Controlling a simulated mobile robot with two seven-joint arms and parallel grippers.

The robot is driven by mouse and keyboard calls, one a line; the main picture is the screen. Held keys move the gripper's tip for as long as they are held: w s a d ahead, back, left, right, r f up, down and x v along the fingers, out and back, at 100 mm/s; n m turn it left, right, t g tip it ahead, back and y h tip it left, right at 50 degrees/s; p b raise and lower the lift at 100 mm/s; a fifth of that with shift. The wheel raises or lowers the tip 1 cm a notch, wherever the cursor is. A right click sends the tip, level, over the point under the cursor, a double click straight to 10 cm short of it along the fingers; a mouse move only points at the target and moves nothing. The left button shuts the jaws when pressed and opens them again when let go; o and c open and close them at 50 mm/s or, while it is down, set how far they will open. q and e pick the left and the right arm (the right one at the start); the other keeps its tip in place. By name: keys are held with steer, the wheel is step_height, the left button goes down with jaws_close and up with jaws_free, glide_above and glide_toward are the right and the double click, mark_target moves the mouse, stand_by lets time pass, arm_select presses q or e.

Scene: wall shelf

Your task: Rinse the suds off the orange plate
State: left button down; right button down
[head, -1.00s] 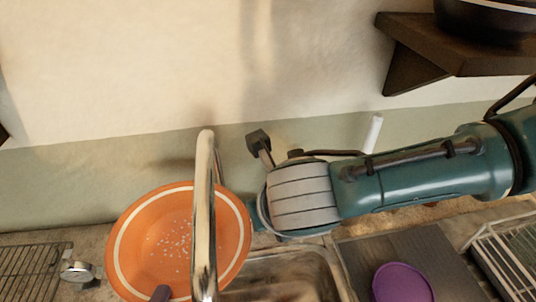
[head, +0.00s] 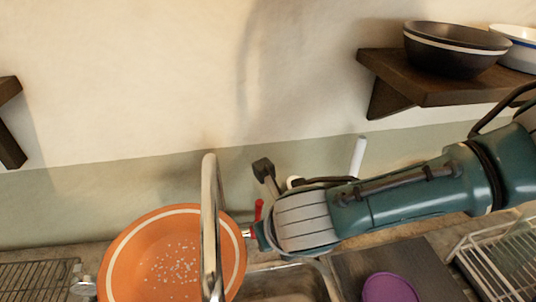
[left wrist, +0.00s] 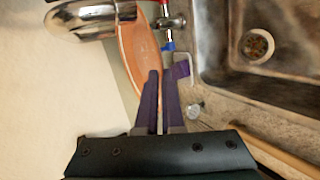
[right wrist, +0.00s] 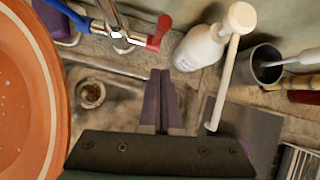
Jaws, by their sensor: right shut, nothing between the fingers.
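The orange plate (head: 150,262), with a pale ring and white suds specks, is tilted behind the faucet (head: 209,225) in the head view. It shows edge-on in the left wrist view (left wrist: 138,55) and at the left of the right wrist view (right wrist: 28,95). My left gripper (left wrist: 160,78) has its purple fingers at the plate's rim and appears shut on it. My right gripper (right wrist: 165,75) is shut and empty, just below the faucet's red handle (right wrist: 158,32); the red handle also shows in the head view (head: 258,209). The blue handle (left wrist: 168,46) is near my left fingers. I see no water stream.
The sink (left wrist: 230,85) with its drain lies under the faucet. A white bottle (right wrist: 205,45) and a dark cup (right wrist: 264,64) stand beside my right gripper. A purple plate (head: 390,288) and a dish rack (head: 500,255) are at the right. A shelf (head: 435,92) holds bowls.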

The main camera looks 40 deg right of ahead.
steer(key=w+d+r+p+v, duration=0.1)
steer(key=v, duration=0.8)
steer(key=shift+w+r+p, duration=0.15)
steer(key=shift+r+p, duration=0.2)
steer(key=shift+p, duration=0.05)
steer(key=shift+a, duration=0.15)
